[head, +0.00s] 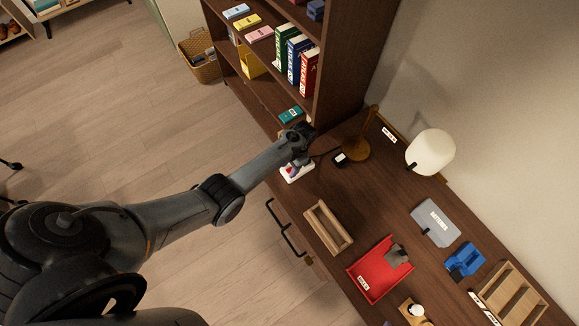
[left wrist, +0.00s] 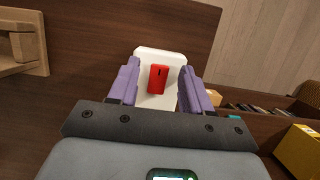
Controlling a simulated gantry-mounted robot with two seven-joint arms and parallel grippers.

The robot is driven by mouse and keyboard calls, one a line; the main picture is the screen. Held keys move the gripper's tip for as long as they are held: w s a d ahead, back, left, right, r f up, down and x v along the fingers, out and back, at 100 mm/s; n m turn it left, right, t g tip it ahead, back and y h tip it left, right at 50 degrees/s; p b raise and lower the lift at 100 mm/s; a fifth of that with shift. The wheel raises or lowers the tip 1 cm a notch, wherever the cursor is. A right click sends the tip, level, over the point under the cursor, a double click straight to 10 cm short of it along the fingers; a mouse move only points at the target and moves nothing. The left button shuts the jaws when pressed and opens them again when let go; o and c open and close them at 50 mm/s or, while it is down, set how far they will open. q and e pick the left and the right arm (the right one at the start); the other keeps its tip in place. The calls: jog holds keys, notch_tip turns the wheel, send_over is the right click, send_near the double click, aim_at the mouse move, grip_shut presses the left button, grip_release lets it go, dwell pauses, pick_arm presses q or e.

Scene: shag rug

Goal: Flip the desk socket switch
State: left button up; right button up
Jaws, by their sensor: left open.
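The desk socket is a white block (left wrist: 157,58) with a red rocker switch (left wrist: 158,78) on its face. In the left wrist view it lies straight ahead, framed by the two purple fingers of my left gripper (left wrist: 156,90), which are spread apart with nothing between them but the view of the switch. In the head view the white socket (head: 299,175) sits at the desk's left edge, partly hidden under my left gripper (head: 292,168). I cannot tell whether the fingers touch it. My right gripper is in neither view.
A lamp (head: 431,152) on a wooden base stands behind the socket. A wooden tray (head: 328,228), a red tray (head: 366,285) and a grey box (head: 436,223) lie along the desk to the right. A bookshelf (head: 350,50) rises close by the socket.

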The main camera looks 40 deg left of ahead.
pick_arm(q)
jog(key=p+v, duration=0.1)
jog(key=v, duration=0.9)
jog(key=shift+r, duration=0.4)
jog(key=s+d+t, duration=0.4)
jog(key=s, duration=0.9)
jog(key=s+d+r+t+h, duration=0.1)
jog(key=s+d+r+t, duration=0.3)
jog(key=s+r, duration=0.75)
notch_tip(320, 180, up, 17)
jog(key=d+g+p, duration=0.1)
jog(key=p, duration=1.6)
jog(key=shift+s+n, duration=0.3)
jog(key=shift+s, duration=0.05)
